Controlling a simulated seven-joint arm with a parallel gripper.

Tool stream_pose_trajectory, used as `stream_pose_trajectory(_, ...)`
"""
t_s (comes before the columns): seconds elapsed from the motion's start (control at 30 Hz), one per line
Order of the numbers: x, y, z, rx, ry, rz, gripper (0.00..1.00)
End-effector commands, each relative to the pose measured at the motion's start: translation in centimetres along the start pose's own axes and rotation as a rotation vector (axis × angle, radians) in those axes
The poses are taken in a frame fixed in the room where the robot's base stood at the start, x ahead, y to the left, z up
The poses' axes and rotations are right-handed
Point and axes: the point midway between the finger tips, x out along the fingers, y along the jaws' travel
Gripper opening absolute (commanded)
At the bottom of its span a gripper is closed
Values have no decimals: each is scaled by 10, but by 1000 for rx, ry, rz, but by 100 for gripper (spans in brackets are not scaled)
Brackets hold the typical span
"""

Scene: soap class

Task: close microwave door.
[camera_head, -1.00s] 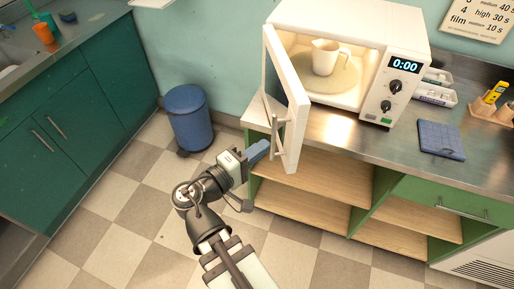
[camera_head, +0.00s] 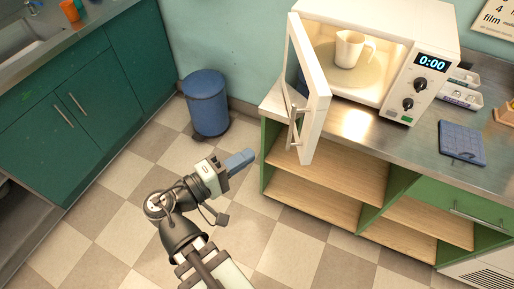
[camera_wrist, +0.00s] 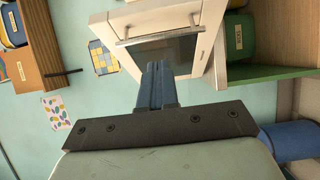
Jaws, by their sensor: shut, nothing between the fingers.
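The white microwave (camera_head: 440,75) stands on the metal counter with its lit display reading 0:00. Its door (camera_head: 318,100) hangs wide open on the left side, jutting out past the counter's front edge. The door's bar handle (camera_head: 292,126) faces left. A white pitcher (camera_head: 350,50) stands inside the cavity. My gripper (camera_head: 247,156) is shut and empty, to the left of and below the door, apart from it. In the wrist view, the blue fingers (camera_wrist: 155,75) point toward the door (camera_wrist: 185,30) and its handle (camera_wrist: 158,36).
A blue bin (camera_head: 207,104) stands on the floor behind my gripper. An open-shelved green cabinet (camera_head: 320,185) sits under the counter (camera_head: 350,140). A blue pad (camera_head: 461,143) lies on the counter at right. Teal cabinets (camera_head: 75,110) line the left. The tiled floor around my arm is clear.

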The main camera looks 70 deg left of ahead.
Motion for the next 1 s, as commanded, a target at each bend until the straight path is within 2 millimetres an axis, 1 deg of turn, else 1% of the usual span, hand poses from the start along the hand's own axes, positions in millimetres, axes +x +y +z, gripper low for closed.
stream_pose_trajectory(0.03, -8, 0, -1, 0, 2, 0, 0)
stream_pose_trajectory(0.2, -26, 0, -1, 0, 2, 0, 0)
stream_pose_trajectory(0.37, -37, 0, 0, 0, 0, 0, 0)
stream_pose_trajectory(0.47, -38, 0, 0, 0, -3, 0, 10)
stream_pose_trajectory(0.57, -32, 0, 2, 1, -17, 0, 19)
stream_pose_trajectory(0.67, -21, 1, 3, 3, -40, -1, 29)
stream_pose_trajectory(0.77, -8, 3, -6, 7, -67, -1, 29)
stream_pose_trajectory(0.93, 14, 7, -34, 18, -125, -1, 29)
stream_pose_trajectory(1.0, 20, 8, -42, 75, -156, 4, 29)
